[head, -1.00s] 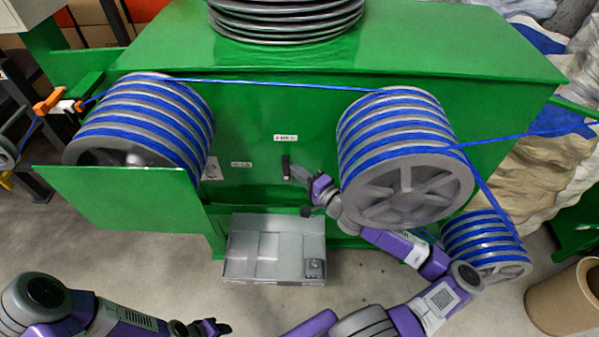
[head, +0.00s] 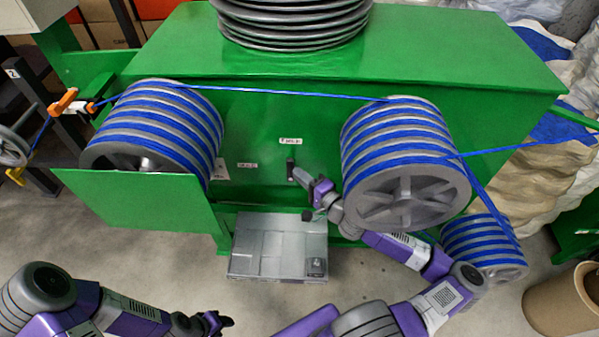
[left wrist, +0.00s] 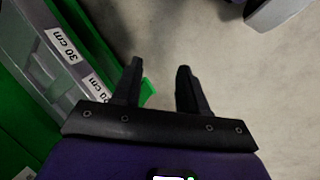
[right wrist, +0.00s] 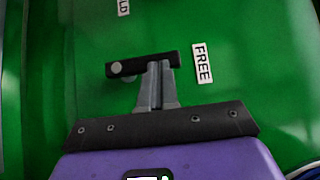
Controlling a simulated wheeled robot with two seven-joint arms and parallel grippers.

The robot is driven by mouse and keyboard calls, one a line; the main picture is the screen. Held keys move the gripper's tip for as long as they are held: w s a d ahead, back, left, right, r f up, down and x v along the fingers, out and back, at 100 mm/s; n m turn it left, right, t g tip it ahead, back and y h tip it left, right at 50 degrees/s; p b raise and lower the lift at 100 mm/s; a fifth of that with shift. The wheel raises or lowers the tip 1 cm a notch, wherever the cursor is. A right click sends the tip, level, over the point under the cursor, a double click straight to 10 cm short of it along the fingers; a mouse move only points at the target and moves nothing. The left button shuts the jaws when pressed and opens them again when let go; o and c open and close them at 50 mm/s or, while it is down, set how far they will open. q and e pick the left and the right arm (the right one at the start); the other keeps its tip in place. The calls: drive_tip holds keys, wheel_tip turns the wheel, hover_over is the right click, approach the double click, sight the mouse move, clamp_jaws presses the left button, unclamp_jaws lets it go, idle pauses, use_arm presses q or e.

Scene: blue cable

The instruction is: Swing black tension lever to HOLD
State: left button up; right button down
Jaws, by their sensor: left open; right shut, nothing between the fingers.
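The black tension lever (head: 290,169) stands upright on the green panel, pointing toward the upper label. In the right wrist view the lever (right wrist: 142,65) lies across the picture, its round pivot at the left and its free end toward the FREE label (right wrist: 202,63). A partly cut-off label ending in "LD" (right wrist: 123,7) shows at the top. My right gripper (right wrist: 158,70) is shut and empty, its fingertips at the lever's near side; contact is unclear. It also shows in the head view (head: 297,173). My left gripper (head: 228,322) is open, low over the floor, far from the lever.
Two large grey drums wound with blue cable, left (head: 150,135) and right (head: 405,195), flank the lever. My right arm passes beneath the right drum. A grey box (head: 278,250) sits below the panel. A green plate (head: 135,203) fronts the left drum.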

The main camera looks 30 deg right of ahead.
use_arm(q)
drive_tip(key=shift+r+p, duration=0.4)
drive_tip(key=shift+r, duration=0.05)
use_arm(e)
drive_tip(key=shift+v, duration=2.75)
